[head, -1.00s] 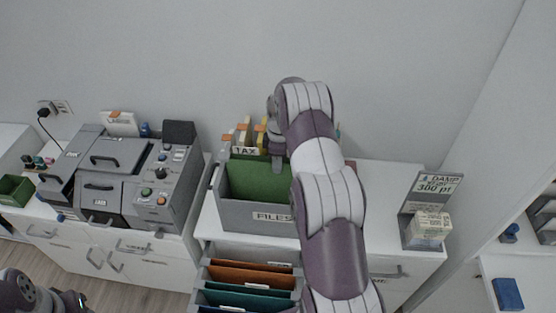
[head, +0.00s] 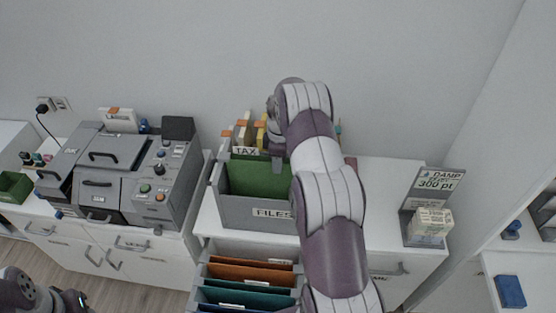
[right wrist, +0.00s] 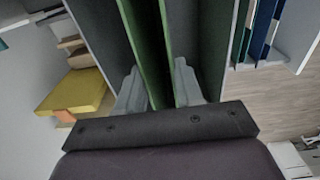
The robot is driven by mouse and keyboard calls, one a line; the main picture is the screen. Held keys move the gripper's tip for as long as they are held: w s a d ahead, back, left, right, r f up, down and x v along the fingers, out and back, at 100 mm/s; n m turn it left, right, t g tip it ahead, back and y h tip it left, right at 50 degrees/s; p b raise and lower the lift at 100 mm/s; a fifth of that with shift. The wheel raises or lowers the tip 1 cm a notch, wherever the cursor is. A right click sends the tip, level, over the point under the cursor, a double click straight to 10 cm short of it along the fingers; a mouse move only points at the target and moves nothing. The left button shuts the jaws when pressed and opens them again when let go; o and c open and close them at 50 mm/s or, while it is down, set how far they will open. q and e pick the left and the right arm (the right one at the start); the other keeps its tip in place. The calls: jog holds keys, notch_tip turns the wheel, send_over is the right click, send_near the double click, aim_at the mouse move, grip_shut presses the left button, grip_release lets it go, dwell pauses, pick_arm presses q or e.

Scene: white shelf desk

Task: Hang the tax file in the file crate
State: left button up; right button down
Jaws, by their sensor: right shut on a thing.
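The green tax file (head: 258,178), with a white TAX label on its top edge, is upright inside the grey file crate (head: 232,213) marked FILES. The file's lower part is hidden behind the crate's front wall, so I cannot tell whether it hangs on the rims. My right gripper (head: 276,148) is at the file's top edge, partly hidden by my arm. In the right wrist view my right gripper (right wrist: 158,92) is shut on the green file (right wrist: 150,45), between the crate's grey walls. My left gripper (head: 76,301) is at the lower left corner, away from the crate; its jaws are unclear.
Binders (head: 243,130) stand behind the crate. An open drawer (head: 250,276) with coloured folders is below it. A grey machine (head: 110,160) stands at left. The white top between is clear.

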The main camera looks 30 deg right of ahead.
jog(key=shift+f, duration=0.25)
jog(key=c, duration=0.6)
grip_release()
jog(key=shift+c, duration=0.2)
notch_tip(320, 180, up, 13)
jog(key=p, duration=0.2)
jog(key=shift+s+p, duration=0.25)
jog(key=shift+p, duration=0.15)
